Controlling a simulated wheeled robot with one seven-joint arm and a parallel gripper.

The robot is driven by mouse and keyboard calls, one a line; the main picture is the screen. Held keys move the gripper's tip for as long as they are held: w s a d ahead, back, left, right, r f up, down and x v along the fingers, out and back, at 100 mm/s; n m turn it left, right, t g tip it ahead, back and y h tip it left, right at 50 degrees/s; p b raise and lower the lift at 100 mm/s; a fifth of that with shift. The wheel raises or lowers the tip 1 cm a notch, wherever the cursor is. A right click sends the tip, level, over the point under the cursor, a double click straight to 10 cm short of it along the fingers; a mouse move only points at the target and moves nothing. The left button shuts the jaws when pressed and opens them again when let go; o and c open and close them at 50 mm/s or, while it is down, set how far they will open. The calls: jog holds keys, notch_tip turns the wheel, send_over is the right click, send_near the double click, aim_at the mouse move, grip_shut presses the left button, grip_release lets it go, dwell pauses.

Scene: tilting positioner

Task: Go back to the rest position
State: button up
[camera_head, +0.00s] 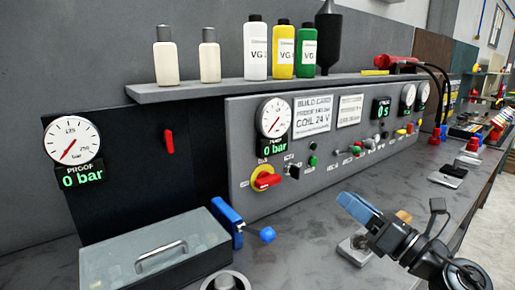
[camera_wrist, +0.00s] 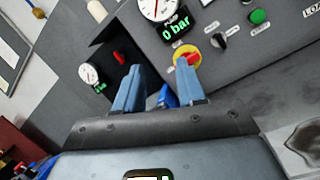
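My gripper (camera_head: 357,208) is above the grey bench in front of the control panel (camera_head: 240,185), right of centre in the head view. In the wrist view my gripper (camera_wrist: 160,78) shows two blue fingers apart, with nothing held between them. The red and yellow rotary switch (camera_head: 265,179) is on the panel, apart from my gripper in the head view. In the wrist view this switch (camera_wrist: 185,52) appears just beyond the right fingertip. A blue part (camera_wrist: 167,97) shows behind the gap between the fingers.
A grey box with a metal handle (camera_head: 158,256) and a blue clamp-like part (camera_head: 227,217) stand at the bench's left. A shelf (camera_head: 185,90) holds several bottles above the panel. A metal block (camera_head: 353,249) lies below my gripper. Bare bench (camera_head: 310,225) lies left of it.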

jog(key=s+a+f+m+t+h+b, duration=0.2)
jog(key=s+f+m+t+h, duration=0.3)
jog(key=s+m, duration=0.6)
jog(key=s+a+f+m+t+h+b, duration=0.1)
jog(key=s+a+f+m+h+b, duration=0.15)
jog(key=s+f+m, duration=0.6)
jog(key=s+d+f+m+g+h+b, duration=0.1)
jog(key=s+d+f+m+g, duration=0.1)
jog(key=s+m, duration=0.4)
jog(key=s+d+f+m+g+h+b, duration=0.1)
jog(key=s+m, duration=0.5)
jog(key=s, duration=0.7)
jog(key=s+d+f+m+g+h+b, duration=0.1)
jog(key=s+d+f+m+g+h, duration=0.2)
jog(key=s+m, duration=0.3)
jog(key=shift+s+d+m+g, duration=0.3)
jog(key=shift+s+g, duration=0.6)
jog(key=shift+s, duration=1.05)
jog(key=shift+o, duration=0.2)
jog(key=shift+f+h, duration=0.1)
jog(key=shift+h, duration=0.15)
